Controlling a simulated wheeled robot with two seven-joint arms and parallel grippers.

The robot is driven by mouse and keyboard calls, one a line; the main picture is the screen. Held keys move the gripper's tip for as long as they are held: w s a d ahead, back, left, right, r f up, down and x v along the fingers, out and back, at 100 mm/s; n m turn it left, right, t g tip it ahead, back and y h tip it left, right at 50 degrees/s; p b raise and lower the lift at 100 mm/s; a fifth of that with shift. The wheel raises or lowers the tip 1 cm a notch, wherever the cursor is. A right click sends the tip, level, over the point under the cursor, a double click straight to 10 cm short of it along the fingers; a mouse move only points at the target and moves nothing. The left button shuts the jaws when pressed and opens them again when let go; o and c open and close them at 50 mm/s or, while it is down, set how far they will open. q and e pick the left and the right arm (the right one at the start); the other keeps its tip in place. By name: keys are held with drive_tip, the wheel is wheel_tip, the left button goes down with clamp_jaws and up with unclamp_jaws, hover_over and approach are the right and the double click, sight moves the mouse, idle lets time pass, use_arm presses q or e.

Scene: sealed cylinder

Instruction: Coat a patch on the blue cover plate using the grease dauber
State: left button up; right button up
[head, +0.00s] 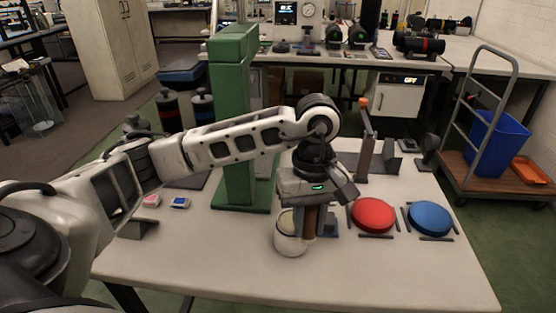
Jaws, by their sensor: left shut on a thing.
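The blue cover plate (430,218) lies flat on the table at the right, with dark bars around it. My left gripper (312,208) points down over the table, left of the red plate. It is shut on a brown upright piece, which I take to be the grease dauber (310,224). The dauber's lower end is at the white pot (290,243); whether it is inside the pot or in front of it I cannot tell. The pot's pale top is partly covered by the gripper. My right gripper is not in view.
A red round plate (373,215) lies between the pot and the blue plate. A green press-like column (233,120) stands behind my left arm. An orange-tipped upright lever (365,140) stands behind the red plate. The table's front (380,275) is clear.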

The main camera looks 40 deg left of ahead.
use_arm(q)
drive_tip(key=a+r+n+t+h+p, duration=0.1)
drive_tip(key=a+n, duration=0.1)
drive_tip(key=n, duration=0.4)
drive_tip(key=w+a+r+n+t+p, duration=0.1)
drive_tip(key=a+r+n, duration=0.1)
drive_tip(key=n, duration=0.3)
drive_tip(key=a+r+n+t+h+p, duration=0.1)
drive_tip(key=a+n, duration=0.1)
drive_tip(key=n, duration=0.4)
drive_tip(key=shift+w+r+n+h, duration=0.25)
drive_tip(key=shift+r+n+h, duration=0.05)
drive_tip(key=shift+r, duration=0.1)
wheel_tip(320, 180, down, 4)
drive_tip(key=shift+r+b, duration=0.2)
drive_tip(key=shift+b, duration=0.7)
drive_tip(key=shift+f, duration=0.3)
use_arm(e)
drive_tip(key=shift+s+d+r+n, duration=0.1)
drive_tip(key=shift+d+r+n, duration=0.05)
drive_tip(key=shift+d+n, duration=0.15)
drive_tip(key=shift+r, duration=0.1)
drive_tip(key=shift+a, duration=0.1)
use_arm(q)
drive_tip(key=shift+f+b, duration=0.3)
drive_tip(key=shift+b, duration=0.15)
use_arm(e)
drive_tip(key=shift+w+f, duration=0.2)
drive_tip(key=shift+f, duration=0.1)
